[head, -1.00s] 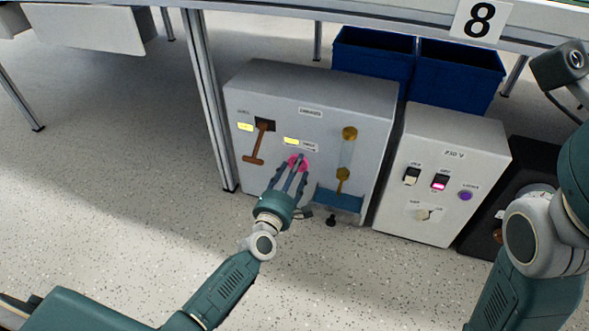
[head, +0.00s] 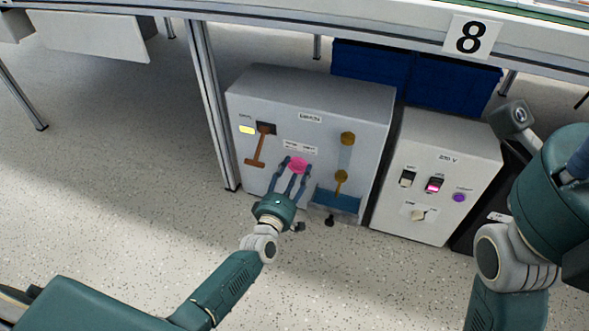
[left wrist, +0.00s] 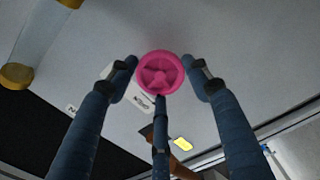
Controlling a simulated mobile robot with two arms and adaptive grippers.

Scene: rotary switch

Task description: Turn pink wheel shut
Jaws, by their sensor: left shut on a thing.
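The pink wheel (head: 298,166) is on the front of a grey cabinet (head: 350,90), under a small white label (head: 300,146). My left gripper (head: 294,168) reaches it from below, with its fingers around the rim. In the left wrist view the pink wheel (left wrist: 160,73) is seen face on, with its spokes visible. One finger of my left gripper (left wrist: 160,85) is on each side of it and a third is at its lower edge. The gripper is shut on the wheel.
The cabinet also bears a brown lever (head: 257,148), a lit yellow lamp (head: 247,129), a yellow-knobbed gauge (head: 347,139) and a blue tray (head: 336,202). A switch box (head: 440,150) stands to the right. A table leg (head: 213,110) stands close on the left.

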